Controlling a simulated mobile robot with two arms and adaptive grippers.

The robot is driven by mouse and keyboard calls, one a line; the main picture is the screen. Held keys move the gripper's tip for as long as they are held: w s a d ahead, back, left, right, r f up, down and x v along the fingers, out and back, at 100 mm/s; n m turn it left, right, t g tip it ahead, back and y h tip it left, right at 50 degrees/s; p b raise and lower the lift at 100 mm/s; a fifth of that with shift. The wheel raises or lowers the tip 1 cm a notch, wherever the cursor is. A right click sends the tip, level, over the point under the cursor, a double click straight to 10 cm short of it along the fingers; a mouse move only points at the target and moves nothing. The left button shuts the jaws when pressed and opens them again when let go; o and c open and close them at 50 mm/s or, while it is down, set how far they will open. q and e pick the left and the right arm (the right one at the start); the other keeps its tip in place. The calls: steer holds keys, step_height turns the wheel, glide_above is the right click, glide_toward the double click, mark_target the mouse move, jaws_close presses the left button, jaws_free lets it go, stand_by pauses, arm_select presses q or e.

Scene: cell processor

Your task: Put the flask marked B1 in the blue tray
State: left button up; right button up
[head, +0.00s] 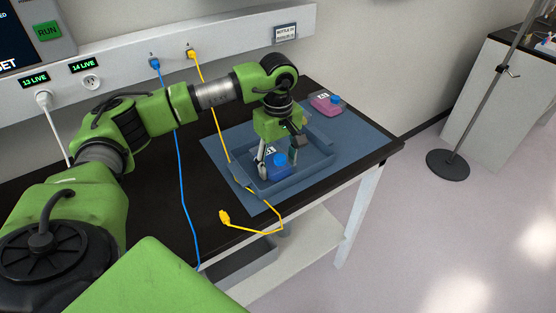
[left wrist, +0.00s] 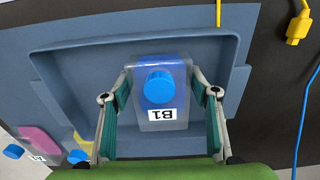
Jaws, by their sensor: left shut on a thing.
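The flask marked B1 (left wrist: 160,78) is a clear flask with a blue cap, blue contents and a white label that reads upside down in the left wrist view. It shows in the head view (head: 279,166) too, within the outline of the blue tray (head: 315,153). My left gripper (left wrist: 161,92) is shut on the flask, one finger at each side; the head view shows it (head: 270,155) coming down from above. The tray's rim (left wrist: 50,95) surrounds the flask in the left wrist view. I cannot tell whether the flask touches the tray floor. My right gripper is not in view.
A yellow cable (head: 224,216) crosses the tray's left corner side. A blue cable (head: 184,190) hangs over the dark bench.

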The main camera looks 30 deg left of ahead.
arm_select(q)
steer(key=shift+f, duration=0.1)
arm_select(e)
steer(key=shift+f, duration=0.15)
arm_select(q)
steer(key=o, duration=1.2)
steer(key=shift+f, duration=0.1)
steer(key=o, duration=0.4)
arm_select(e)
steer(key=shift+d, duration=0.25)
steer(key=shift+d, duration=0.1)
